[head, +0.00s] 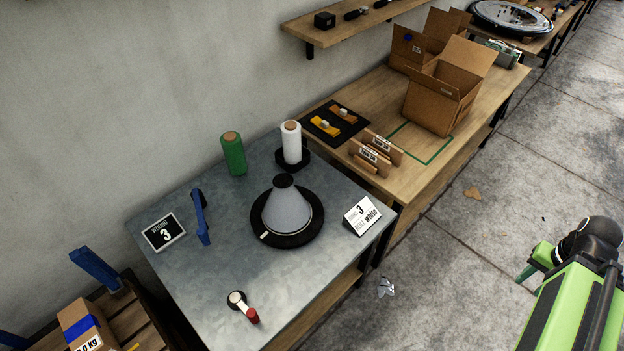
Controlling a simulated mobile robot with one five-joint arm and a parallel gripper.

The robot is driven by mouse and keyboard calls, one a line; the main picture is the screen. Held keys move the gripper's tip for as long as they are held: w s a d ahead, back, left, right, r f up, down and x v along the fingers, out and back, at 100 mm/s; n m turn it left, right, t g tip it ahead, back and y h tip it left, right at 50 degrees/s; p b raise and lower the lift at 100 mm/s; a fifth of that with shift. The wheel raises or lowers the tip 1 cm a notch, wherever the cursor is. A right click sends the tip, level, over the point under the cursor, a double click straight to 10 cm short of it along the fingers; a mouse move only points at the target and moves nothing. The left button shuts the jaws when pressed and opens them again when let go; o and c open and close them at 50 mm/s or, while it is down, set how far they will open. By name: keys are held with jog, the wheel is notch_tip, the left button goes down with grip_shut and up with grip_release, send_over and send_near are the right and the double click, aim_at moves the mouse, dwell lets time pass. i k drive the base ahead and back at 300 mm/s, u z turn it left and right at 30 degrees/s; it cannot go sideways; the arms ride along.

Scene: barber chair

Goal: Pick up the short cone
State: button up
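A squat grey cone (288,211) with a dark top stands upright in the middle of the grey metal table, on a round black base (310,229). It is the widest cone-like thing there. A taller, narrow green roll (233,155) and a white roll (292,146) stand behind it, near the wall. The white one sits on a small black stand (293,164). I cannot tell for certain which of these the task calls the short cone.
Floor (440,270) shows at right.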

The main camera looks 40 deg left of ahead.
aim_at(286, 209)
jog(key=i, duration=2.2)
jog(key=u, duration=1.3)
jog(key=k, duration=0.2)
jog(key=u, duration=3.1)
jog(key=k, duration=0.1)
jog(key=u, duration=0.5)
jog(key=i, duration=1)
jog(key=u, duration=0.3)
